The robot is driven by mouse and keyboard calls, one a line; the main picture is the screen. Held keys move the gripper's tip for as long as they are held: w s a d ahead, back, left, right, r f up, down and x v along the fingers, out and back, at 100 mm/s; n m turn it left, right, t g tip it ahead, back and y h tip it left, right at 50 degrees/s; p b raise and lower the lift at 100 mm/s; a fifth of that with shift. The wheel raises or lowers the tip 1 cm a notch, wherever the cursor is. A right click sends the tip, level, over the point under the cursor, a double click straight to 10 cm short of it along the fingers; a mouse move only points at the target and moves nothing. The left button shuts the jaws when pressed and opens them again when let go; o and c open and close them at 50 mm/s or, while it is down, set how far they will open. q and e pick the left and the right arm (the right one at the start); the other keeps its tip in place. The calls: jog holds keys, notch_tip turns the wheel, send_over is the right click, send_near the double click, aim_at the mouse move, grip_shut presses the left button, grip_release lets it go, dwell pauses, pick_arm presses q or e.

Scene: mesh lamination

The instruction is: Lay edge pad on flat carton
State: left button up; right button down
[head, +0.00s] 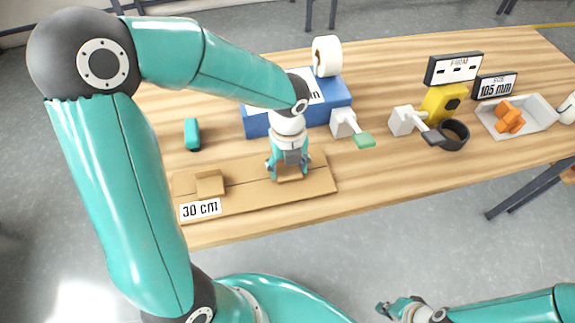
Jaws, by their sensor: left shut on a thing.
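The flat carton (245,194) is a tan sheet lying near the front left of the wooden table. One tan edge pad (209,184) sits on its left part, behind the "30 cm" label. My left gripper (288,170) is over the right part of the carton and points down. It is shut on another tan edge pad (291,177). This pad is at or just above the carton; I cannot tell if they touch. My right gripper (388,308) is low at the bottom right, away from the table, and its jaws are too small to read.
A blue block (258,122) with a white tape roll (326,56) stands behind the carton. A teal object (192,134) lies at left. To the right are a yellow device (440,105), a dark ring (453,135) and a white tray (541,119) with an orange part.

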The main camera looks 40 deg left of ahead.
aim_at(288, 170)
pick_arm(q)
jog(key=o, duration=1)
jog(key=shift+f, duration=0.1)
jog(key=shift+c, duration=0.2)
notch_tip(288, 170, up, 12)
jog(key=p, duration=0.1)
dwell(0.3)
